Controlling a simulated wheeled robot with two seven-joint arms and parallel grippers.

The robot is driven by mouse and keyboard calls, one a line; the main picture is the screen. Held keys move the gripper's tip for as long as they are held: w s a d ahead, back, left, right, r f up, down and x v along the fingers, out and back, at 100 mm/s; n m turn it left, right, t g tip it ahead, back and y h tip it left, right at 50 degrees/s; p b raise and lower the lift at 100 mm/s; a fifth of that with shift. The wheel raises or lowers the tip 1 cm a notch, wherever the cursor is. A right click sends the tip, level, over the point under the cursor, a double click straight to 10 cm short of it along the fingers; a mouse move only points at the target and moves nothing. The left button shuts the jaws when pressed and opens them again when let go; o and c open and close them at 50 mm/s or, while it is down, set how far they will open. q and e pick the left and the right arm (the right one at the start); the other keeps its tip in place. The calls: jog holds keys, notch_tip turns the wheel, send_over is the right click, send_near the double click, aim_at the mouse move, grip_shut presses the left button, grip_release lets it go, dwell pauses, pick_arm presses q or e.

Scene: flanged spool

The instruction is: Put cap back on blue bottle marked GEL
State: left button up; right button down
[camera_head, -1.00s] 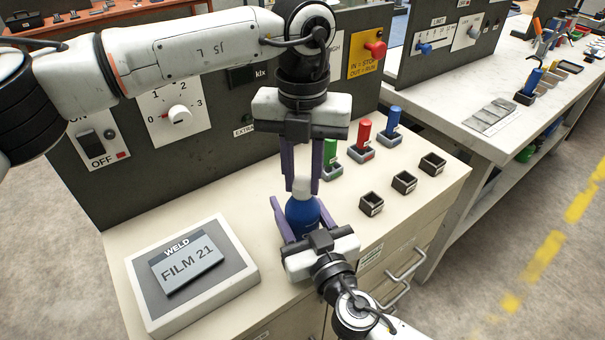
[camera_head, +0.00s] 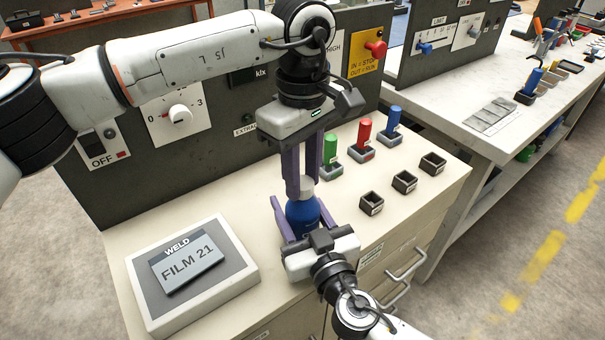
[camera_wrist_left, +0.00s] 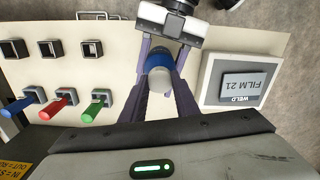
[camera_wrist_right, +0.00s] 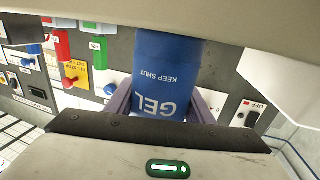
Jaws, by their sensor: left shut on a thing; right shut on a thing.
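The blue bottle (camera_head: 303,213) stands upright near the front of the bench, and its GEL and KEEP SHUT lettering shows in the right wrist view (camera_wrist_right: 167,85). My right gripper (camera_head: 299,222) is shut around the bottle's body from the front. The white cap (camera_head: 306,188) is at the bottle's top, seen from above in the left wrist view (camera_wrist_left: 159,58). My left gripper (camera_head: 302,185) points down from above and is shut on the cap. The cap looks in line with the bottle's neck; how far it is seated is hidden by the fingers.
Green (camera_head: 331,150), red (camera_head: 364,131) and blue (camera_head: 393,119) pegs stand in holders behind and right. Empty square holders (camera_head: 404,181) lie in front of them. A WELD FILM 21 display box (camera_head: 190,275) is at left. A dark control panel (camera_head: 235,140) rises behind.

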pick_arm(q)
jog(key=shift+m, duration=0.4)
jog(key=o, duration=1.3)
jog(key=shift+c, duration=0.2)
notch_tip(320, 180, up, 12)
pick_arm(e)
jog(key=c, duration=0.8)
grip_release()
jog(key=shift+o, duration=0.2)
